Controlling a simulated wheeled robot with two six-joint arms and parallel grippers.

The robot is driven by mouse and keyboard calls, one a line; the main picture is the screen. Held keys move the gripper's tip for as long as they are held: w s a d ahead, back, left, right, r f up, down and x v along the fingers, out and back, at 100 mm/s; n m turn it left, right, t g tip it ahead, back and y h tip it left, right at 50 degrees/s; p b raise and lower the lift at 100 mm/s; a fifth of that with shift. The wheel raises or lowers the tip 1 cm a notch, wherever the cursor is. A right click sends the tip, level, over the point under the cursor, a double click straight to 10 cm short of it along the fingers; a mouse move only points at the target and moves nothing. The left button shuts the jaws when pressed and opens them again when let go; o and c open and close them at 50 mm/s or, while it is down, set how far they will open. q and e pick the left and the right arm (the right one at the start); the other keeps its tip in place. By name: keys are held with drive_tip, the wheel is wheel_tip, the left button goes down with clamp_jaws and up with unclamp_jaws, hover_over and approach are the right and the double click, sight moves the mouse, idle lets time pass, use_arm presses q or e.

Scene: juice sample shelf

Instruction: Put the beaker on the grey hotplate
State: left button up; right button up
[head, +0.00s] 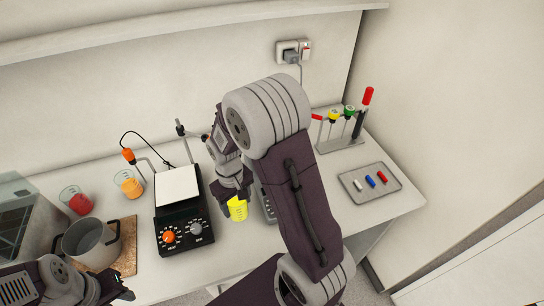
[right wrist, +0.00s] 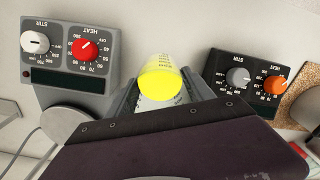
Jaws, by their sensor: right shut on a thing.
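The beaker (head: 238,209) holds yellow liquid. My right gripper (head: 237,194) is shut on it, and it also shows between the fingers in the right wrist view (right wrist: 163,82). In the head view it is just right of the black hotplate's front. The grey hotplate (head: 265,203) is mostly hidden behind my right arm there. The right wrist view shows its grey panel (right wrist: 70,50) with a white and a red knob, left of the beaker, and a round grey disc beside the panel. My left gripper (head: 119,288) is at the lower left, its opening unclear.
A black hotplate (head: 185,230) with a white top stands left of the beaker. Further left are a red beaker (head: 80,203), an orange beaker (head: 131,187) and a pot (head: 90,245) on a wooden board. A tray (head: 352,193) and a tool stand (head: 339,146) are at right.

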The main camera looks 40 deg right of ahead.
drive_tip(key=shift+s+a+r+n, duration=0.2)
drive_tip(key=shift+s+n, duration=0.25)
drive_tip(key=shift+n, duration=0.25)
drive_tip(key=shift+s+r+n, duration=0.1)
drive_tip(key=shift+r+n, duration=0.05)
drive_tip(key=shift+n, duration=0.35)
drive_tip(key=shift+d+r+n, duration=0.35)
drive_tip(key=shift+r+n, duration=0.15)
drive_tip(key=shift+n, duration=0.4)
drive_tip(key=d+r+p, duration=0.5)
drive_tip(key=d+r, duration=0.8)
drive_tip(key=d, duration=0.4)
drive_tip(key=w+d+f+p, duration=0.1)
drive_tip(key=w+f, duration=0.2)
drive_tip(key=w+d+f+p, duration=0.1)
drive_tip(key=w+f+p, duration=0.1)
drive_tip(key=w+f, duration=0.1)
drive_tip(key=w+d+f+p, duration=0.1)
drive_tip(key=w+f+p, duration=0.1)
drive_tip(key=w+f, duration=0.2)
drive_tip(key=shift+w+f, duration=0.1)
drive_tip(key=shift+w, duration=0.35)
drive_tip(key=shift+w+f, duration=0.15)
drive_tip(key=shift+f, duration=0.35)
